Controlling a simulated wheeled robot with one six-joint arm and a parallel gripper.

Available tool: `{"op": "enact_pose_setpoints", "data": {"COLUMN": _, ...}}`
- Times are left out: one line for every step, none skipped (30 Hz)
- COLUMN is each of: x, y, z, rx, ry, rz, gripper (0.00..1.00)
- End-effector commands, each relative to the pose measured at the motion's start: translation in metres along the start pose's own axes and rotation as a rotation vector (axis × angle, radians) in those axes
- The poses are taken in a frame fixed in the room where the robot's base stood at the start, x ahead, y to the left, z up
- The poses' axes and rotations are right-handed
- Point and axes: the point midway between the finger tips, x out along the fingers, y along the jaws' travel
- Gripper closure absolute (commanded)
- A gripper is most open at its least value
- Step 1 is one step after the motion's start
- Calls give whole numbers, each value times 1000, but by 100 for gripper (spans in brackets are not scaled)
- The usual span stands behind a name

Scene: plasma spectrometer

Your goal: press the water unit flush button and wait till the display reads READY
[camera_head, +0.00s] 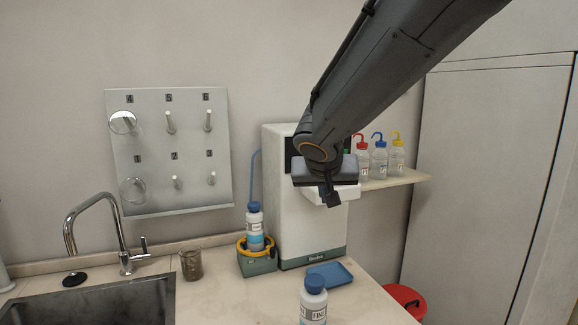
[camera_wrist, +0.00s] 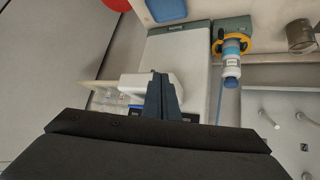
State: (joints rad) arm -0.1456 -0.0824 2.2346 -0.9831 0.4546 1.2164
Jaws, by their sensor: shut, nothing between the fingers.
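The water unit (camera_head: 298,235) is a tall white box on the counter in the head view. It also fills the middle of the wrist view (camera_wrist: 180,55), upside down. My gripper (camera_head: 330,198) is in front of its upper part, beside the white part that juts out there. In the wrist view my gripper's fingers (camera_wrist: 161,92) are together and empty, over the unit. A dark panel (camera_head: 289,150) shows partly at the unit's top; my arm covers most of it. The display text and the flush button cannot be made out. Whether the fingertips touch the unit cannot be told.
A blue-capped bottle (camera_head: 254,228) stands in a green holder with a yellow ring left of the unit. Another bottle (camera_head: 314,303) stands in front, near a blue tray (camera_head: 333,273). Wash bottles (camera_head: 379,160) stand on a shelf at right. A beaker (camera_head: 191,264) and sink are left.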

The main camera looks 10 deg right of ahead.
Motion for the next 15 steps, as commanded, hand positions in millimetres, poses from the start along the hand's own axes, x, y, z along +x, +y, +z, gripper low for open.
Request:
{"op": "enact_pose_setpoints", "data": {"x": -3, "y": -5, "z": -14, "rx": 15, "ry": 38, "rz": -3, "gripper": 100}}
{"op": "enact_pose_setpoints", "data": {"x": -5, "y": -7, "z": -22, "rx": 24, "ry": 58, "rz": -4, "gripper": 100}}
{"op": "enact_pose_setpoints", "data": {"x": -8, "y": -10, "z": -31, "rx": 36, "ry": 81, "rz": -6, "gripper": 100}}
{"op": "enact_pose_setpoints", "data": {"x": -10, "y": -12, "z": -36, "rx": 43, "ry": 96, "rz": -8, "gripper": 100}}
{"op": "enact_pose_setpoints", "data": {"x": -12, "y": -14, "z": -41, "rx": 48, "ry": 108, "rz": -10, "gripper": 100}}
{"op": "enact_pose_setpoints", "data": {"x": -15, "y": -16, "z": -46, "rx": 55, "ry": 123, "rz": -12, "gripper": 100}}
{"op": "enact_pose_setpoints", "data": {"x": -16, "y": -17, "z": -49, "rx": 60, "ry": 131, "rz": -14, "gripper": 100}}
{"op": "enact_pose_setpoints", "data": {"x": -18, "y": -19, "z": -52, "rx": 63, "ry": 138, "rz": -16, "gripper": 100}}
{"op": "enact_pose_setpoints", "data": {"x": -19, "y": -20, "z": -54, "rx": 64, "ry": 146, "rz": -18, "gripper": 100}}
{"op": "enact_pose_setpoints", "data": {"x": -20, "y": -22, "z": -56, "rx": 66, "ry": 149, "rz": -20, "gripper": 100}}
{"op": "enact_pose_setpoints", "data": {"x": -20, "y": -23, "z": -56, "rx": 67, "ry": 151, "rz": -21, "gripper": 100}}
{"op": "enact_pose_setpoints", "data": {"x": -21, "y": -24, "z": -56, "rx": 66, "ry": 152, "rz": -23, "gripper": 100}}
{"op": "enact_pose_setpoints", "data": {"x": -22, "y": -26, "z": -56, "rx": 66, "ry": 153, "rz": -24, "gripper": 100}}
{"op": "enact_pose_setpoints", "data": {"x": -22, "y": -26, "z": -56, "rx": 65, "ry": 153, "rz": -25, "gripper": 100}}
{"op": "enact_pose_setpoints", "data": {"x": -22, "y": -27, "z": -56, "rx": 64, "ry": 152, "rz": -27, "gripper": 100}}
